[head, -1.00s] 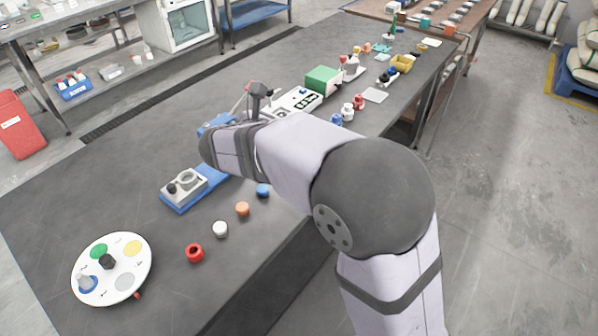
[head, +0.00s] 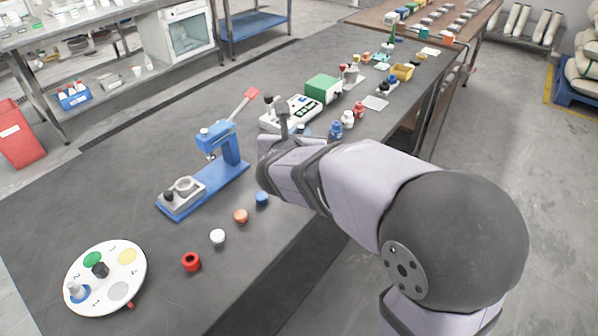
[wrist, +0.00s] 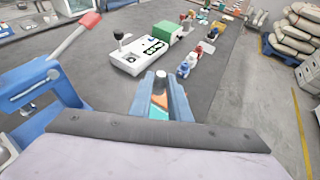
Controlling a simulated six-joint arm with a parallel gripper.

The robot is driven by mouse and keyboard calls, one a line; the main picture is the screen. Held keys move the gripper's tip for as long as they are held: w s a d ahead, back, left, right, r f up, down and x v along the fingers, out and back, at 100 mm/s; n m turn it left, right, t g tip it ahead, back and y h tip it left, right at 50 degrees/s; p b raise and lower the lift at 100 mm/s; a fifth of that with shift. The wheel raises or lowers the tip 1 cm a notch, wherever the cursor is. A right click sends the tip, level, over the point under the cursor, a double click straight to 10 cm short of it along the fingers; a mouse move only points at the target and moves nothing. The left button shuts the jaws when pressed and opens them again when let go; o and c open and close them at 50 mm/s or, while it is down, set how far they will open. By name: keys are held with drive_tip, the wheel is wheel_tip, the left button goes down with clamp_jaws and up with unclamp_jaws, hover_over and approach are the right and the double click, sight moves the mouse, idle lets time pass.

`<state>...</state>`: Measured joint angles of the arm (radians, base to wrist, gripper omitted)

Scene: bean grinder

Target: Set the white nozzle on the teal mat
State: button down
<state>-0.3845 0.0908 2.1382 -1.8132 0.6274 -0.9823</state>
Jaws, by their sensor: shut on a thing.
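In the head view my gripper is mostly hidden behind my arm, above the dark bench near the white control box. A small white piece (head: 347,119) stands between a blue piece (head: 335,130) and a red piece (head: 358,109). Small flat teal patches (head: 382,57) lie far down the bench; I cannot tell which is the teal mat.
A blue press (head: 217,155) with a red-tipped lever stands left of my gripper. The white box (head: 291,113) and green box (head: 322,88) are beyond it. Several loose caps lie along the front edge. A round white dial plate (head: 106,278) is at front left.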

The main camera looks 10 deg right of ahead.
drive_tip(key=shift+a+f+b, duration=0.15)
drive_tip(key=shift+f+b, duration=0.55)
drive_tip(key=shift+f, duration=1.9)
drive_tip(key=shift+a+f+b, duration=0.1)
drive_tip(key=shift+f+b, duration=0.6)
drive_tip(key=shift+f, duration=1.9)
drive_tip(key=shift+f, duration=0.15)
drive_tip(key=c, duration=1.7)
unclamp_jaws()
drive_tip(key=shift+o, duration=0.2)
